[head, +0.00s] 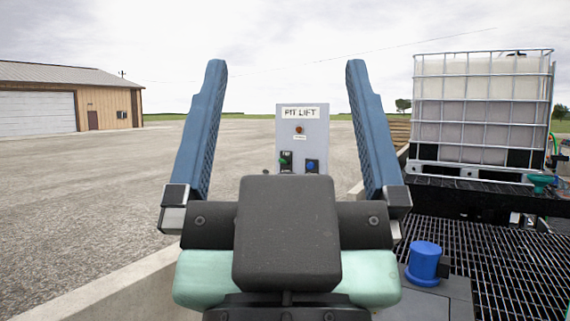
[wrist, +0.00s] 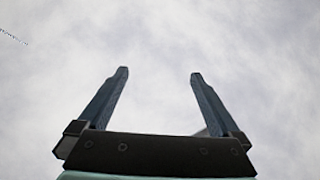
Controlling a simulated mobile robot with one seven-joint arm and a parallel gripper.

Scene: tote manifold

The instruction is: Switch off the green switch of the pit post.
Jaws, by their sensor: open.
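The pit post is a grey panel (head: 314,136) labelled PIT LIFT, straight ahead in the head view. The green switch (head: 285,159) is at its lower left, with a dark plate below it. A blue switch (head: 310,165) is at the lower right, and a small orange-red lamp (head: 299,129) is above. My gripper (head: 285,78) is open and empty, its two blue fingers pointing up on either side of the panel in the picture, nearer to the camera. In the wrist view my gripper (wrist: 159,73) has only cloudy sky between its fingers. The panel's lower part is hidden by my gripper's body.
A white caged tank (head: 480,110) stands at the right above a dark grating (head: 480,260). A blue capped cylinder (head: 424,262) is at the lower right. A low concrete kerb (head: 110,285) runs along the left. Open gravel lies beyond, with a tan building (head: 70,97) far left.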

